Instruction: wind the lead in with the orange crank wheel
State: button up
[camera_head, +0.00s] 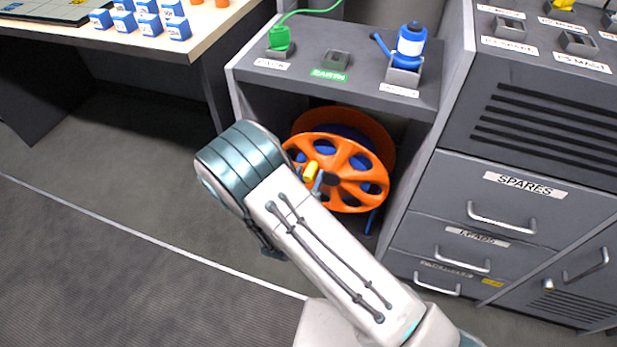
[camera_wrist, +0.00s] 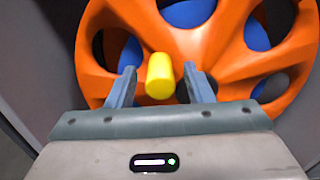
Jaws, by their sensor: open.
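The orange crank wheel (camera_head: 352,178) stands upright in the open bay under the grey counter. It fills most of the wrist view (camera_wrist: 215,45), with openings between its spokes and a blue drum (camera_wrist: 188,12) behind. A yellow handle knob (camera_wrist: 160,75) sticks out from the wheel towards me; it also shows in the head view (camera_head: 310,171). My gripper (camera_wrist: 160,88) is open, with one finger on each side of the knob. I see gaps between the knob and both fingers. In the head view my arm hides the wheel's lower left part and most of my gripper.
A green lead (camera_head: 305,12) runs from a green plug (camera_head: 279,38) on the counter (camera_head: 310,85). A blue plug (camera_head: 410,45) stands at the counter's right. Grey drawers (camera_head: 500,205) flank the bay on the right. A table (camera_head: 190,50) with blue blocks is at the left.

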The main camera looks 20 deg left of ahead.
grip_shut()
dwell(0.3)
